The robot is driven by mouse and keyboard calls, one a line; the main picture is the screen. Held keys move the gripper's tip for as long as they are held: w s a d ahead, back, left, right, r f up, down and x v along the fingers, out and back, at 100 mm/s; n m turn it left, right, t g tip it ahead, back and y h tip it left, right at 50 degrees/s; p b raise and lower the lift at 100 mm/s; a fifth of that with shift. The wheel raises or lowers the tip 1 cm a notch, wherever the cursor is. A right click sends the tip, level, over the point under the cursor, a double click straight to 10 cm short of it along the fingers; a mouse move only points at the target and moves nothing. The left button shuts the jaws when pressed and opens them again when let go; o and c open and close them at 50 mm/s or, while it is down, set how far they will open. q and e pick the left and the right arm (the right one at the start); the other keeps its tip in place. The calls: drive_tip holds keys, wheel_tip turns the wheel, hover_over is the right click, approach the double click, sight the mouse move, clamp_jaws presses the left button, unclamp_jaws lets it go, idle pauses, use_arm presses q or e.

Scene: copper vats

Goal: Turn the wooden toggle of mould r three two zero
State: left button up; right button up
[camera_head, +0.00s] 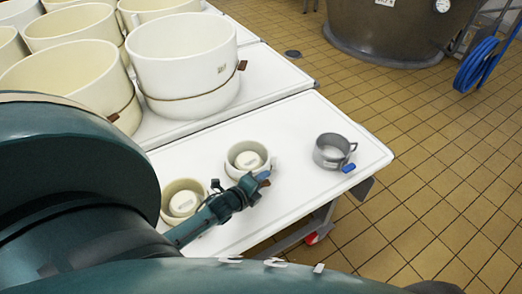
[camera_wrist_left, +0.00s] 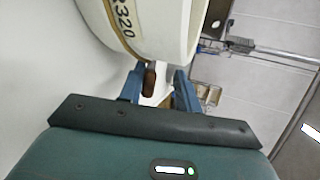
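Mould R320 (camera_wrist_left: 165,22) is a cream round mould with its number printed in black, at the top of the left wrist view. A thin brown cord runs round it. Its small brown wooden toggle (camera_wrist_left: 148,77) stands between the blue fingers of my left gripper (camera_wrist_left: 159,90), nearer the left finger. The fingers are apart, with a gap visible on the toggle's right side. In the head view my left gripper (camera_head: 261,180) is over the white table beside a small cream mould (camera_head: 236,151), whose number is not readable there. My right gripper is not in view.
Another small mould (camera_head: 168,213) stands to the left, partly behind my arm. A grey metal cup (camera_head: 331,155) with a blue-ended handle stands at the right of the white table (camera_head: 300,118). Large cream moulds (camera_head: 180,45) crowd the table behind.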

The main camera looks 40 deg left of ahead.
use_arm(q)
wheel_tip(320, 180, up, 9)
drive_tip(key=shift+f+p, duration=0.2)
drive_tip(key=shift+p, duration=0.85)
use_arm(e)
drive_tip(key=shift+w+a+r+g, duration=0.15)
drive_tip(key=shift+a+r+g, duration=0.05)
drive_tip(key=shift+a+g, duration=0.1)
use_arm(q)
drive_tip(key=shift+s, duration=0.1)
